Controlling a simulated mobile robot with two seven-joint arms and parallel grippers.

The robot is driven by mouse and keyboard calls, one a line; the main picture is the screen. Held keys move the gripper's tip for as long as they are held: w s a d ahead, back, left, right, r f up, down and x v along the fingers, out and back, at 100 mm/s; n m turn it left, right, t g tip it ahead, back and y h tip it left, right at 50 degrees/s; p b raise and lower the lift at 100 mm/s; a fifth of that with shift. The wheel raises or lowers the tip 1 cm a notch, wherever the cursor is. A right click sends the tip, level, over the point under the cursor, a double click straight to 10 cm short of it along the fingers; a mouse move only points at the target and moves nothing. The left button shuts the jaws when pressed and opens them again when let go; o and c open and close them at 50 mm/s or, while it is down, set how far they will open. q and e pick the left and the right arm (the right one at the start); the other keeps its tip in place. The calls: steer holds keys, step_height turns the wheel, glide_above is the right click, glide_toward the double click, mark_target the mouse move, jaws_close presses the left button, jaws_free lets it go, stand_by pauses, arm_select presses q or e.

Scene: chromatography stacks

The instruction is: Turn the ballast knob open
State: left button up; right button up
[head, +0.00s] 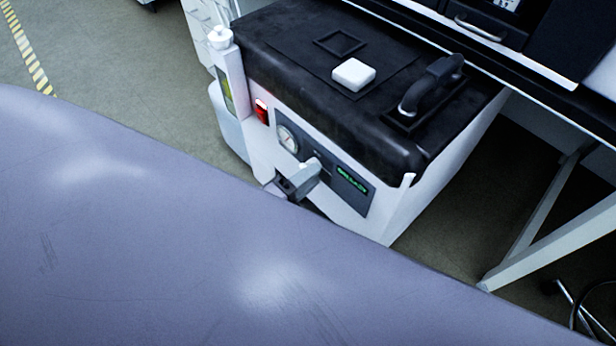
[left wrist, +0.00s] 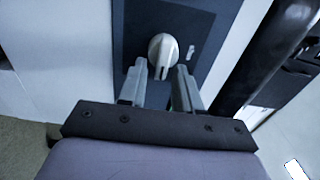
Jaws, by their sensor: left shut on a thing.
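The ballast knob (left wrist: 163,48) is a pale round knob with a raised grip bar, on the dark front panel (left wrist: 135,22) of the white pump unit. In the left wrist view the bar points down toward my left gripper (left wrist: 161,70), and the two grey fingers stand on either side of it, shut on it. In the head view my left gripper (head: 302,180) is at the panel and mostly covers the knob. My right gripper is not in view.
The white unit (head: 420,210) has a black lid with a handle (head: 432,85) and a white block (head: 353,74) on top. A gauge (head: 287,139), red switch (head: 262,111) and green display (head: 351,180) are on its front. A bench leg (head: 535,225) stands at right. My arm fills the lower left.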

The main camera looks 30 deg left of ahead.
arm_select(q)
steer(key=shift+f, duration=0.1)
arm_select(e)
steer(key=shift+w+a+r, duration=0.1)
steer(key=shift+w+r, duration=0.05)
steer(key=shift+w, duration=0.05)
arm_select(q)
steer(key=o, duration=0.7)
steer(key=shift+c, duration=0.2)
steer(key=p+v, duration=0.1)
steer(key=v, duration=0.6)
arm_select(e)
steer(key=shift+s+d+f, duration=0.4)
arm_select(q)
steer(key=shift+s+a, duration=0.1)
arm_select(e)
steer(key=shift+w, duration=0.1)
